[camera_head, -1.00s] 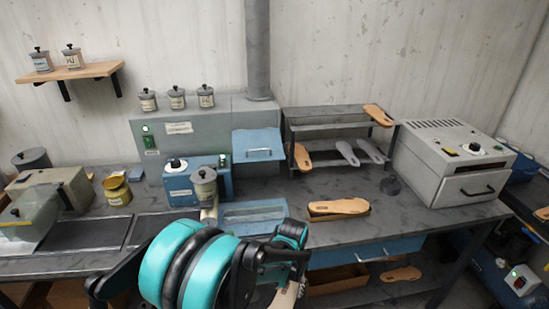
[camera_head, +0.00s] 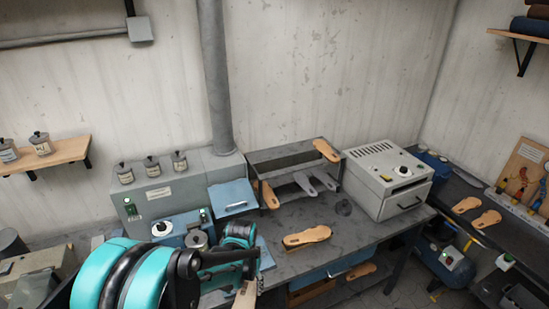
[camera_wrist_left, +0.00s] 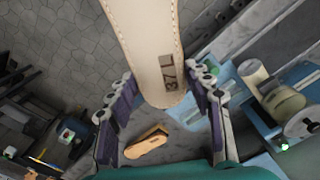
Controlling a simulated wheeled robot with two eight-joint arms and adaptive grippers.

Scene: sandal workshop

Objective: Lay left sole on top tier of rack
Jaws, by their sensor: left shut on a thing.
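The left sole (camera_wrist_left: 147,40) is pale tan and marked "37 L". In the left wrist view it runs up from between the fingers of my left gripper (camera_wrist_left: 163,104), which is shut on its heel end. In the head view my left gripper (camera_head: 246,268) is at the lower middle, with part of the sole (camera_head: 245,296) showing below it, in front of the bench. The grey rack (camera_head: 262,158) stands behind on the bench, away from the gripper. A tan sole (camera_head: 326,151) lies at the right end of its top tier; the rest of that tier looks bare.
Two grey soles (camera_head: 305,183) and a tan sole (camera_head: 269,195) are at the rack's lower level. A grey oven (camera_head: 385,178) stands right of the rack, a blue-lidded machine (camera_head: 232,197) left.

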